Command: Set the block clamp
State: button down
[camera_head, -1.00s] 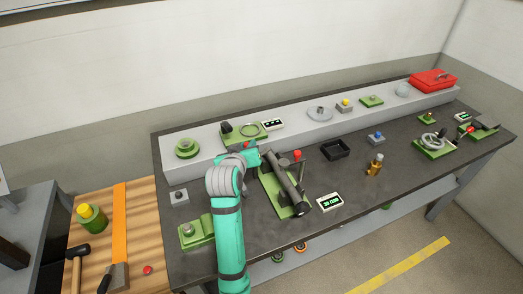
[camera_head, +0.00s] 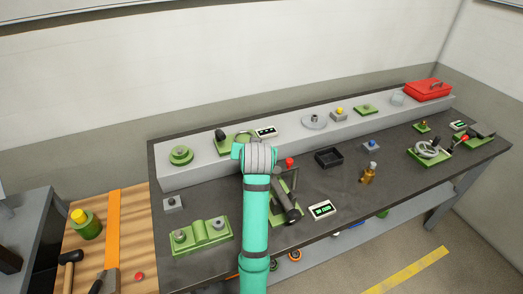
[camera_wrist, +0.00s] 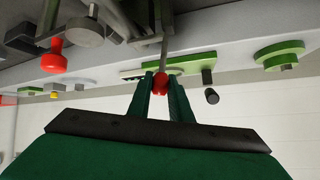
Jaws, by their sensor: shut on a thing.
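My gripper (camera_wrist: 161,76) is shut on a red knob (camera_wrist: 161,86) at the end of a thin grey rod in the wrist view. In the head view my arm hides the gripper and this knob. The fixture with a green base (camera_head: 287,221) and a dark grey bar (camera_head: 291,211) lies beside my arm, partly hidden by it; I take it for the block clamp. A second red knob (camera_head: 290,162) stands beside the bar, apart from my gripper; a red knob also shows in the wrist view (camera_wrist: 52,60).
A green fixture with two round parts (camera_head: 201,237) lies left of my arm. A small display (camera_head: 322,209) and black tray (camera_head: 328,158) lie to the right. A raised grey shelf (camera_head: 290,130) along the back holds several parts. The dark bench between tray and handwheel (camera_head: 429,148) is mostly clear.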

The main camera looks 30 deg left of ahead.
jog(key=shift+f, duration=0.2)
jog(key=c, duration=1.6)
grip_release()
jog(key=shift+d+r, duration=0.1)
jog(key=shift+r, duration=0.05)
jog(key=shift+s+d+r, duration=0.15)
jog(key=shift+s+r, duration=0.1)
jog(key=v, duration=1)
jog(key=shift+f, duration=0.1)
jog(key=shift+w, duration=0.15)
